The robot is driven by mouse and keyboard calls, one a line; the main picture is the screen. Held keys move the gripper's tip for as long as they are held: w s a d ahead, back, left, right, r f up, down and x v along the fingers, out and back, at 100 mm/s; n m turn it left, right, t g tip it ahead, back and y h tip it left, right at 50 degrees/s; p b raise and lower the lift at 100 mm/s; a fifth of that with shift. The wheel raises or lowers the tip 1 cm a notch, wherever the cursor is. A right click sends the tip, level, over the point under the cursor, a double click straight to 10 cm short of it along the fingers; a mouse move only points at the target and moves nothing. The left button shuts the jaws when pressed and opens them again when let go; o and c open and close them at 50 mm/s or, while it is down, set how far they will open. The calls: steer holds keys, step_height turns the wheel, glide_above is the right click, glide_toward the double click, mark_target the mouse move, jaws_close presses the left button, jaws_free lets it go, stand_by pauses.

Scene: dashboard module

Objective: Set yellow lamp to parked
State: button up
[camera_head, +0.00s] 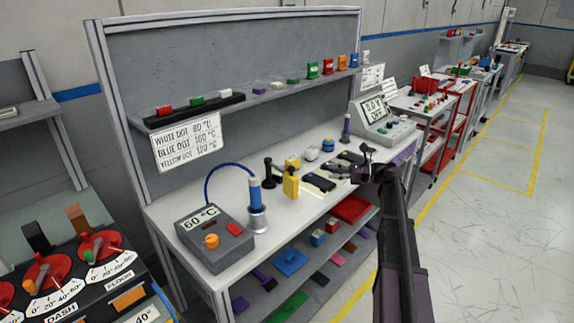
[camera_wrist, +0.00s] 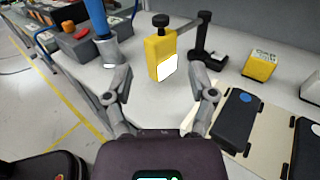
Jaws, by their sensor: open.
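The yellow lamp (camera_head: 291,184) is an upright yellow block with a black knob on top, on the light workbench. In the wrist view, the lamp (camera_wrist: 158,47) shows a bright white face and joins a grey bar running toward a black stand (camera_wrist: 204,48). The stand also shows in the head view (camera_head: 268,173), left of the lamp. My gripper (camera_head: 358,165) is open and empty, to the right of the lamp. In the wrist view, my gripper's fingers (camera_wrist: 160,80) spread either side of the lamp's lower part, with the lamp beyond them.
A blue-handled tool stands in a metal holder (camera_head: 257,218) left of the lamp, beside a grey 60 °C control box (camera_head: 212,238). Dark flat devices on a pale board (camera_wrist: 262,126) lie right of my gripper. A yellow-and-white block (camera_wrist: 260,66) stands behind. Bare bench lies before the lamp.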

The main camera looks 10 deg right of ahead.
mark_target(292, 167)
steer(key=shift+w, duration=0.1)
stand_by(0.3)
steer(key=x, duration=1.4)
steer(key=shift+d, duration=0.1)
jaws_close()
